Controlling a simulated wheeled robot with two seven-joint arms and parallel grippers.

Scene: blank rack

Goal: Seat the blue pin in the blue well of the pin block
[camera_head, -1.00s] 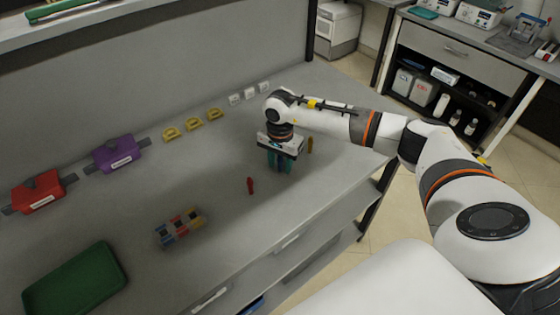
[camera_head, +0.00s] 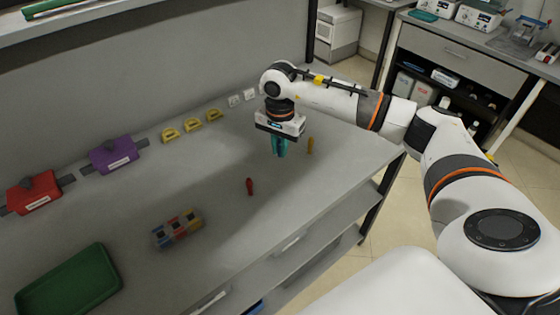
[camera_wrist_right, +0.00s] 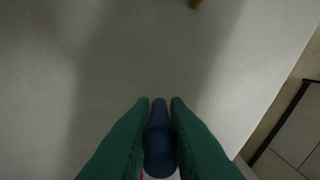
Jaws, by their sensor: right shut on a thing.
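My right gripper (camera_head: 279,152) is shut on the blue pin (camera_wrist_right: 159,140), which shows between the green fingers in the right wrist view. The gripper points down and is held above the table, right of the red pin. In the head view the fingers hide the blue pin. The pin block (camera_head: 177,228) sits on the table toward the front, left of the gripper. It has blue, red and yellow parts, with the blue one at its left end. My left gripper is not in view.
A red pin (camera_head: 249,186) and a yellow pin (camera_head: 310,145) stand on the table near the gripper. A green tray (camera_head: 70,285) lies front left. Red (camera_head: 34,193) and purple (camera_head: 113,155) holders and several yellow pieces (camera_head: 192,126) line the back. The table between gripper and block is mostly clear.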

